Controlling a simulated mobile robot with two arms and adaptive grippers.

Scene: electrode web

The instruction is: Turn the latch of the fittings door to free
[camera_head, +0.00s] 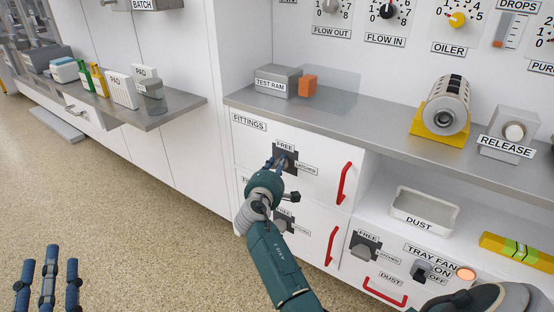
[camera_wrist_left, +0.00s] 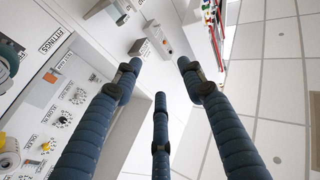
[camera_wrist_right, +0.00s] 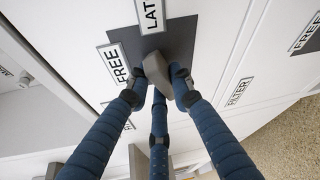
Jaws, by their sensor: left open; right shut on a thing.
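The fittings door (camera_head: 255,145) is shut, with a red handle (camera_head: 343,182) at its right side. Its latch has a dark square plate (camera_head: 279,153) with a FREE label above and a LATCHED label to the right. My right gripper (camera_head: 281,163) is at this latch, its fingers closed around the grey latch knob (camera_wrist_right: 158,75), which shows between the fingertips in the right wrist view. The fingers partly hide the knob, so I cannot tell which label it points at. My left gripper (camera_head: 47,265) is open and empty, over the floor at the lower left.
The grey worktop (camera_head: 370,122) above the doors holds the test ram (camera_head: 278,80), an orange block (camera_head: 308,86) and a yellow-based motor (camera_head: 440,110). Another latch (camera_head: 284,219) is below the right gripper. The dust tray (camera_head: 424,210) stands on the shelf to the right. Floor at left is clear.

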